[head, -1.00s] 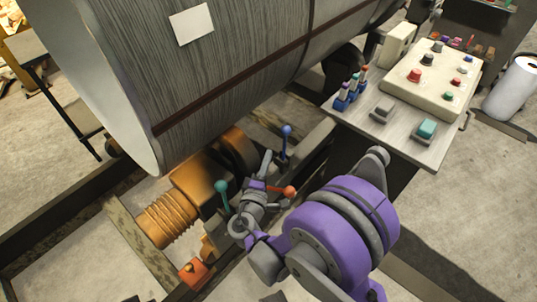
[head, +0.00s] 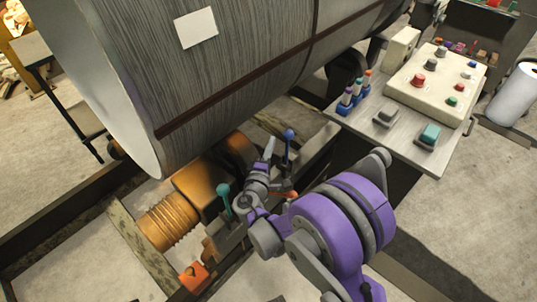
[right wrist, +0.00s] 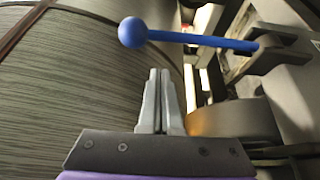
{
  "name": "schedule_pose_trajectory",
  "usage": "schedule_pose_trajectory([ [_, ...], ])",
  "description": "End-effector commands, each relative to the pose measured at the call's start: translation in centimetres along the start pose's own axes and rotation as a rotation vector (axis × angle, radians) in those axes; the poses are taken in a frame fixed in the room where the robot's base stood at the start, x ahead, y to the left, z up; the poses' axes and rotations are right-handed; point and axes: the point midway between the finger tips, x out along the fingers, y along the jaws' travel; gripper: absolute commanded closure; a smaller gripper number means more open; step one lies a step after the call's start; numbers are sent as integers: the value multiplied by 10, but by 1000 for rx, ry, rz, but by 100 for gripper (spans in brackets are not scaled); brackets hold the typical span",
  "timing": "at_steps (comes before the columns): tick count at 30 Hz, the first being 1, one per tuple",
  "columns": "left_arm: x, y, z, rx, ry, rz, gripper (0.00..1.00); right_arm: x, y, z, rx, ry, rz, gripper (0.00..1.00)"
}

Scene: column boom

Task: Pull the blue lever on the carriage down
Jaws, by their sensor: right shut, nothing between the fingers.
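The blue lever (head: 288,146) stands up from the carriage, with a round blue knob on top. In the right wrist view the lever (right wrist: 190,38) runs across the upper part, knob at left and its grey bracket at right. My right gripper (head: 270,142) is shut and empty, close beside the lever on its left in the head view. In the right wrist view its fingertips (right wrist: 158,75) point toward the lever's shaft, and a gap shows between them and it. My left gripper is not in view.
A teal-knobbed lever (head: 223,192) and an orange-red-knobbed lever (head: 288,195) stand near my right wrist. A large grey cylinder (head: 240,70) fills the space behind. An orange motor (head: 172,220) lies at left, a control panel (head: 436,80) at right.

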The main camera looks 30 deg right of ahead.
Motion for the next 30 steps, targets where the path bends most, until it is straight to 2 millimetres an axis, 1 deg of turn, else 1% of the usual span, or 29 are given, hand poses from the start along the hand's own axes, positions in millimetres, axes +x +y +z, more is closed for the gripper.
schedule_pose_trajectory([
  [1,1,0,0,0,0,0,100,13,0,1,-1,-4,1,100],
  [3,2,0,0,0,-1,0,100,28,0,1,-1,-4,0,100],
  [6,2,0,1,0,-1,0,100,43,0,3,-1,-3,0,100],
  [7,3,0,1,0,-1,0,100,36,-1,8,0,-1,-1,100],
  [9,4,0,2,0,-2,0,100,28,-1,16,0,0,-1,100],
  [13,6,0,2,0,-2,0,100,19,0,26,0,0,-1,100],
  [18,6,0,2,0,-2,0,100,15,0,31,1,1,-1,100],
  [26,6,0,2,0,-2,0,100,15,0,31,0,0,-1,100],
  [28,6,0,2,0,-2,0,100,14,0,34,0,0,0,100],
  [30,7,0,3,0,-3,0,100,11,0,40,0,-1,0,100],
])
